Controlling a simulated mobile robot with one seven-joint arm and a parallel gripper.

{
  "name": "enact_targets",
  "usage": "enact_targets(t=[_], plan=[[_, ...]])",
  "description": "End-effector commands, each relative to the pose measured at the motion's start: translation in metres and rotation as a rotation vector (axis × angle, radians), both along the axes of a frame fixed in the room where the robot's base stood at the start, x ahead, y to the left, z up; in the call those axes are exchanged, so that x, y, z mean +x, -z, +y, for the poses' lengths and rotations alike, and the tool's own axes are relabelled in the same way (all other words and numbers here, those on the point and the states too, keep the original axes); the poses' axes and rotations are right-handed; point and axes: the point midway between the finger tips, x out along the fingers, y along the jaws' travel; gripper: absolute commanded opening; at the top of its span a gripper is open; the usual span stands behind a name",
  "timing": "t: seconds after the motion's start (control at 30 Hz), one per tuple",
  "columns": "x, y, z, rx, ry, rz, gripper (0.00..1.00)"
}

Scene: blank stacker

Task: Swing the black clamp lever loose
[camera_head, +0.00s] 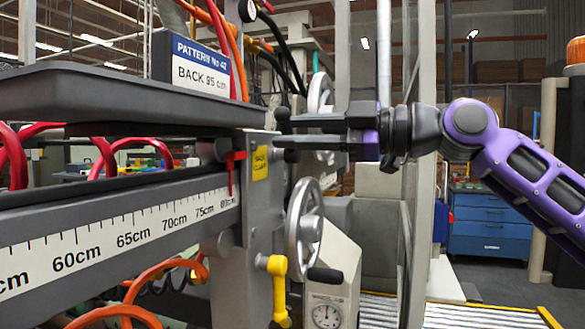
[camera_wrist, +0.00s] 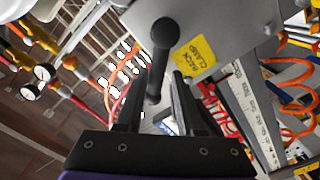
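The black clamp lever (camera_wrist: 162,35) shows in the wrist view as a round dark end with a bar running down between my fingers. A yellow "BACK CLAMP" label (camera_wrist: 195,58) is on the grey plate beside it. In the head view, a small dark end of the lever (camera_head: 282,115) shows at my fingertips, above and right of the yellow label (camera_head: 260,163); the rest is hidden. My gripper (camera_head: 279,132) reaches in from the right with its fingers apart. In the wrist view my gripper (camera_wrist: 157,82) has the bar between its fingers, nearer the left one; contact cannot be told.
A grey handwheel (camera_head: 304,222) stands below my gripper, with a yellow handle (camera_head: 278,290) at lower left. A scale beam (camera_head: 110,240) and a dark tray (camera_head: 120,98) lie left. A red pointer (camera_head: 231,170) is close by. Blue drawers (camera_head: 490,225) stand behind right.

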Motion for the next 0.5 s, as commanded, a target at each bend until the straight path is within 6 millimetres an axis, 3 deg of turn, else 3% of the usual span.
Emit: enact_targets(t=[0.2, 0.5], plan=[[-0.005, 0.011, 0.002, -0.053, -0.003, -0.142, 0.34], [-0.013, 0.025, 0.005, -0.182, -0.003, -0.498, 0.34]])
